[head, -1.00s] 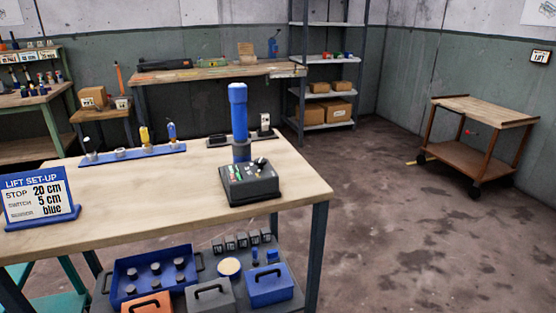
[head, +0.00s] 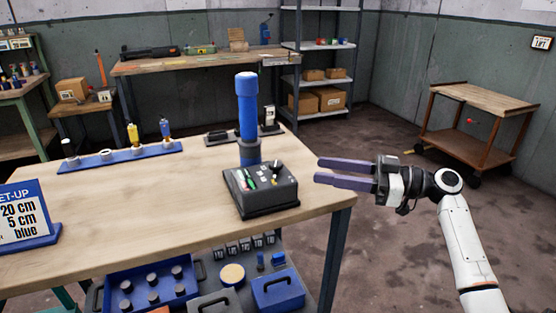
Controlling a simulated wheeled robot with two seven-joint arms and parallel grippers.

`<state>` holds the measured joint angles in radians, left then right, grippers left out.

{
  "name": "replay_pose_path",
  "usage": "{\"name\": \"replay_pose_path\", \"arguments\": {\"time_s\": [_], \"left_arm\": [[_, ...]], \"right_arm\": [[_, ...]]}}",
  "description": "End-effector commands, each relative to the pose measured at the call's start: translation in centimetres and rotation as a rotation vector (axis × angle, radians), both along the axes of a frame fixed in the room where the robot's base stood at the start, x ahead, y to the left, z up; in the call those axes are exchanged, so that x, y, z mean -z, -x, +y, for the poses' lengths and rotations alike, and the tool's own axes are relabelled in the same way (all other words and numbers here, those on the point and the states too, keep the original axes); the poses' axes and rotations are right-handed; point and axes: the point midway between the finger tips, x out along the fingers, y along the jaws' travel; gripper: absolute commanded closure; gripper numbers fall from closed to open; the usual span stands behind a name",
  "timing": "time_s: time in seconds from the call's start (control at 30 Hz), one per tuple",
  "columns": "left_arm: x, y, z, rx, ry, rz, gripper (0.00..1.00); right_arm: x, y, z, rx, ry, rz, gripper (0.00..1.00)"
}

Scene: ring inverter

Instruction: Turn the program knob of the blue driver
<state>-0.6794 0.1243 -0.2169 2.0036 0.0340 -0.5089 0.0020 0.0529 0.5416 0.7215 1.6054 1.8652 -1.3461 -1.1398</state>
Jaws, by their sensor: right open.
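The blue driver (head: 246,108) stands upright as a blue cylinder behind a dark control box (head: 262,196) near the right end of the wooden table. A black knob with a light mark (head: 276,167) sits on the box's top, right of small green and red parts. I take it for the program knob; its setting is too small to read. My right gripper (head: 318,170) is to the right of the box, at about the height of its top. Its two purple fingers point left, apart, with nothing between them. My left gripper is not in view.
A blue-framed sign (head: 25,215) stands on the table (head: 150,215) at left. A blue rack (head: 120,158) with small bottles lies along the back. A shelf below holds a blue tray (head: 195,270) and cases. Open floor lies right, before a wooden cart (head: 485,100).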

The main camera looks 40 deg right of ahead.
Motion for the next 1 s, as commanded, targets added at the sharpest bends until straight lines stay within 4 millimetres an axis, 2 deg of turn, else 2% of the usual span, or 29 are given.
{"name": "replay_pose_path", "arguments": {"time_s": [0.53, 0.7, 0.97, 1.0], "left_arm": [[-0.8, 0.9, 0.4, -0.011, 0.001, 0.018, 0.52], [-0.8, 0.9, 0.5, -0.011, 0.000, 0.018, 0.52], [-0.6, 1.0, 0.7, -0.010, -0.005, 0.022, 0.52], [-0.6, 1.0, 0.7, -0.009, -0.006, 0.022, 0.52]], "right_arm": [[-0.1, -6.8, 5.6, -0.001, -0.002, 0.001, 0.59], [0.0, -7.6, 6.2, 0.000, -0.001, 0.002, 0.59], [0.1, -7.7, 6.3, 0.001, 0.000, 0.003, 0.59], [0.1, -7.7, 6.3, 0.001, 0.000, 0.003, 0.64]]}}
